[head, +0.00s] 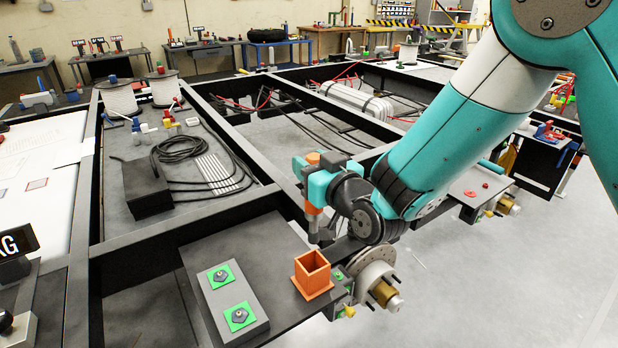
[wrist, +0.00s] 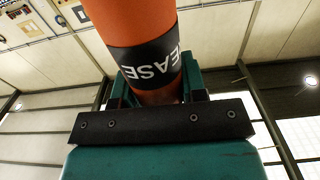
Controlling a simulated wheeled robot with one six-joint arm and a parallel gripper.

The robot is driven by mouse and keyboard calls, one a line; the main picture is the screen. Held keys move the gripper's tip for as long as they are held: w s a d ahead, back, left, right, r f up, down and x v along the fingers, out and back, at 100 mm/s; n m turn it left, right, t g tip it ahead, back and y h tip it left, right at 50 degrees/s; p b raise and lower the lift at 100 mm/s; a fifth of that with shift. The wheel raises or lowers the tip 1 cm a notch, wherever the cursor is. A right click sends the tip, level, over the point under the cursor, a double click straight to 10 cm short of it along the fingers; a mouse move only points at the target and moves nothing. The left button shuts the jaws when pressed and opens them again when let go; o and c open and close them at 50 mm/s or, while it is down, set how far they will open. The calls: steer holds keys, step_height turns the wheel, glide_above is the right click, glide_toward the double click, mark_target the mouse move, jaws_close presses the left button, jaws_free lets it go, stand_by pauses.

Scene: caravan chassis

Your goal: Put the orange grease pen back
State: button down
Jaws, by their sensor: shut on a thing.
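The orange grease pen (head: 313,209) is held roughly upright in my gripper (head: 311,180), with orange showing above and below the teal jaws and a dark grey lower end. In the wrist view the pen (wrist: 130,20) fills the upper middle, with a dark band lettered "EASE" in view. My gripper is shut around it. An orange square open-topped holder (head: 313,275) stands on a dark plate at the chassis edge. The pen is above and behind this holder in the head view, apart from it. The holder's inside bottom is hidden.
A grey block with two green squares and bolts (head: 228,297) lies left of the holder. A wheel hub with brake disc (head: 378,282) sits just right of it. Dark chassis beams (head: 190,236) run behind. Coiled black cable (head: 180,148) lies further back.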

mark_target(316, 224)
steer(key=shift+s+a+r, duration=0.1)
steer(key=shift+a+r, duration=0.1)
steer(key=shift+s+d+f+b, duration=0.1)
steer(key=shift+b, duration=0.25)
step_height(316, 224, down, 13)
steer(key=b, duration=1.3)
steer(key=shift+r, duration=0.2)
steer(key=c, duration=0.7)
jaws_free()
steer(key=shift+o, duration=0.5)
steer(key=shift+f, duration=0.1)
